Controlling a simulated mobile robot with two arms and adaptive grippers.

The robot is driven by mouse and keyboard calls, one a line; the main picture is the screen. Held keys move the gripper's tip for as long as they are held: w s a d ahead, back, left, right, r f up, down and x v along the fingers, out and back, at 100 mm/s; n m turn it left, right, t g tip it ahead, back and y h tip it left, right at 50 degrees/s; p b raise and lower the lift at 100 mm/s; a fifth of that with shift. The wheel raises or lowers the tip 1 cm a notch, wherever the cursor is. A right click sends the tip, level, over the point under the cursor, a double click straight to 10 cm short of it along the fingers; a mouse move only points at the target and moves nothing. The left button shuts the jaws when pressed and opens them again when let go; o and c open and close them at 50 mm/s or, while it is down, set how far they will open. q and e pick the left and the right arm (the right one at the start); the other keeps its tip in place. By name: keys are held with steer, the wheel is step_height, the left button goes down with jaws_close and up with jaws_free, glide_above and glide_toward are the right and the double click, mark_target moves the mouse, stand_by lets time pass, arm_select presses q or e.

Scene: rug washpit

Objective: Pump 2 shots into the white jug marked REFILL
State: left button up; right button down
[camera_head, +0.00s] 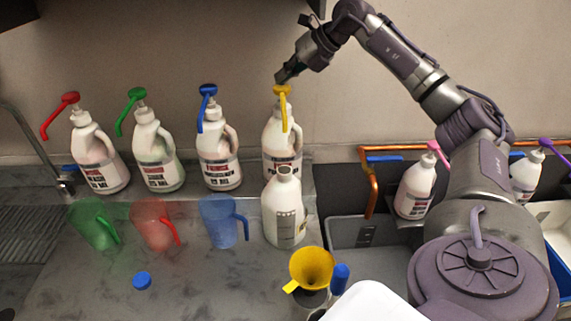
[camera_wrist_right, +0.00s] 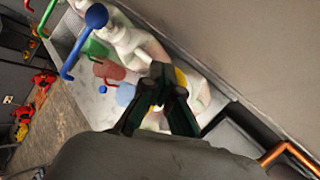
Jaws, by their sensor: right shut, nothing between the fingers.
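A white jug (camera_head: 285,212) with an open top and dark scale marks stands upright on the metal counter; I cannot read REFILL on it. Directly behind it stands a white bottle (camera_head: 276,142) with a yellow pump (camera_head: 283,91). The yellow spout hangs down toward the jug, its tip above and behind the jug's mouth in the picture. My right gripper (camera_head: 284,76) is shut and empty, just above the yellow pump head; whether they touch is unclear. In the right wrist view the dark fingers (camera_wrist_right: 163,84) partly hide the yellow pump (camera_wrist_right: 181,79). My left gripper is out of view.
Bottles with red (camera_head: 69,99), green (camera_head: 137,94) and blue (camera_head: 208,90) pumps stand to the left. Green (camera_head: 92,226), red (camera_head: 150,224) and blue (camera_head: 218,222) jugs stand before them. A blue cap (camera_head: 141,280) and yellow funnel (camera_head: 312,267) are in front.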

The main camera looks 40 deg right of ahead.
steer(key=shift+f, duration=0.5)
steer(key=shift+f+b, duration=0.35)
steer(key=shift+f, duration=0.05)
steer(key=shift+r, duration=0.1)
stand_by(0.3)
steer(key=shift+r+p, duration=0.7)
steer(key=shift+p, duration=0.15)
steer(key=shift+r, duration=0.1)
step_height(320, 180, up, 6)
steer(key=p, duration=0.6)
